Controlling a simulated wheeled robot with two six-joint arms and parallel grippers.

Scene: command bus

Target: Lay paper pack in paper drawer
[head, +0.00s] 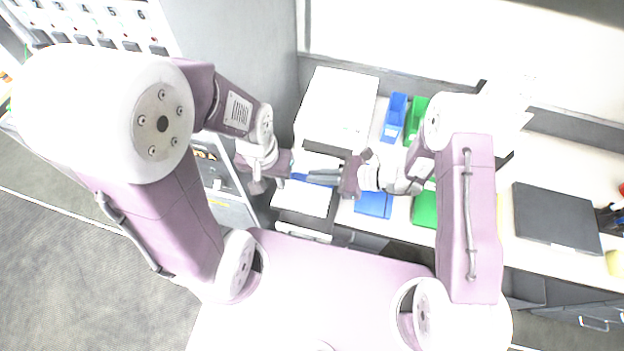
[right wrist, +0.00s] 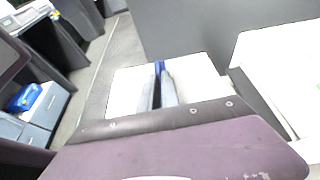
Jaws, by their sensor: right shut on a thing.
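A white paper pack (head: 303,198) lies flat at the paper drawer (head: 303,231), which sticks out in front of the white printer (head: 338,103). I cannot tell how deep in the drawer the pack rests. My right gripper (head: 310,178) reaches across it from the right, its grey fingers close together on a blue strip. In the right wrist view the fingers (right wrist: 163,80) end at this strip (right wrist: 160,66), with white on both sides. My left gripper (head: 281,168) is beside the pack's left end; its fingertips are hidden or too small to read.
Blue bins (head: 394,115) and green bins (head: 415,118) stand on the counter to the right of the printer. A dark closed laptop-like slab (head: 556,218) lies farther right. A grey cabinet wall (head: 250,60) rises behind my left arm.

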